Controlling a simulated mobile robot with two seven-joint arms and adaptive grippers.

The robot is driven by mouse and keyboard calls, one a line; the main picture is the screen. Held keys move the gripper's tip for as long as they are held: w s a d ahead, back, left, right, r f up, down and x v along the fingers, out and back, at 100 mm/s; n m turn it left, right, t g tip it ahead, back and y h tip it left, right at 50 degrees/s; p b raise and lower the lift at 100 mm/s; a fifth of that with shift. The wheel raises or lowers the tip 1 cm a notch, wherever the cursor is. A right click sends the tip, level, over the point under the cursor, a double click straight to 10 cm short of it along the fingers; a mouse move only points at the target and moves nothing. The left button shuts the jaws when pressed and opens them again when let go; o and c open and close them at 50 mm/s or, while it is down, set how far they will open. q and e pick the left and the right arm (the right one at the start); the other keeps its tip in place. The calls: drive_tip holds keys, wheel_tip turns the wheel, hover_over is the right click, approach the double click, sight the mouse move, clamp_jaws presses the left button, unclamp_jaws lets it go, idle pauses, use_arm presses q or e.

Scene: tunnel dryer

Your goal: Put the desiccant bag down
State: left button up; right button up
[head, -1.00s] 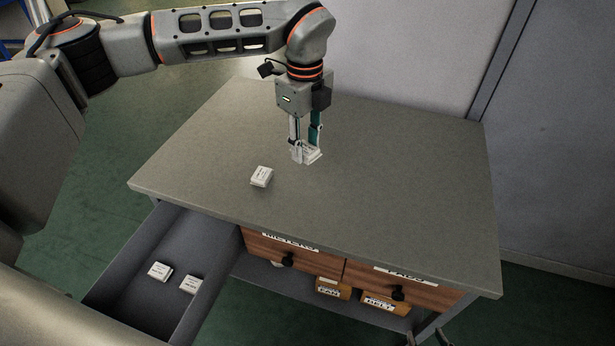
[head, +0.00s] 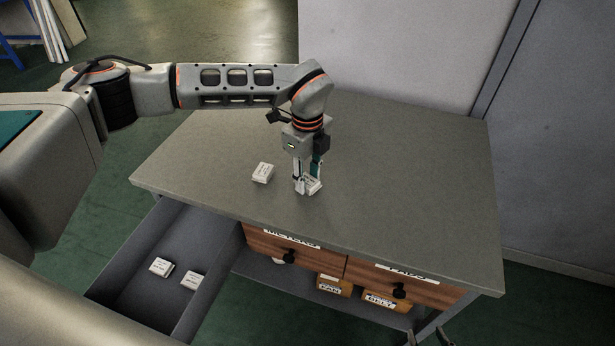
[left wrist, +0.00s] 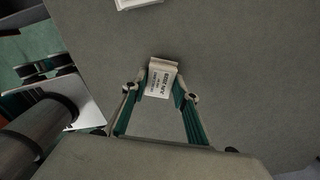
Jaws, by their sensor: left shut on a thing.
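My left gripper (head: 307,187) is shut on a small white desiccant bag (head: 314,186) with dark print, over the worktop near its front edge. In the left wrist view the bag (left wrist: 160,80) sits between the two fingertips (left wrist: 160,93), its printed face showing. I cannot tell whether it touches the worktop. A second white bag (head: 263,172) lies on the worktop to its left, apart from it. My right gripper (head: 425,338) shows only as two dark tips, spread apart and empty, at the bottom edge.
The grey worktop (head: 420,190) is clear to the right and behind. An open drawer (head: 190,235) at the left holds two white packs (head: 161,267). Closed wooden drawers (head: 320,258) and small labelled boxes (head: 380,301) are below the worktop.

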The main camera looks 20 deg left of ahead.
sight(308, 180)
use_arm(q)
drive_tip(key=o, duration=1.1)
drive_tip(key=shift+f, duration=0.1)
wheel_tip(308, 180, up, 12)
idle(0.4)
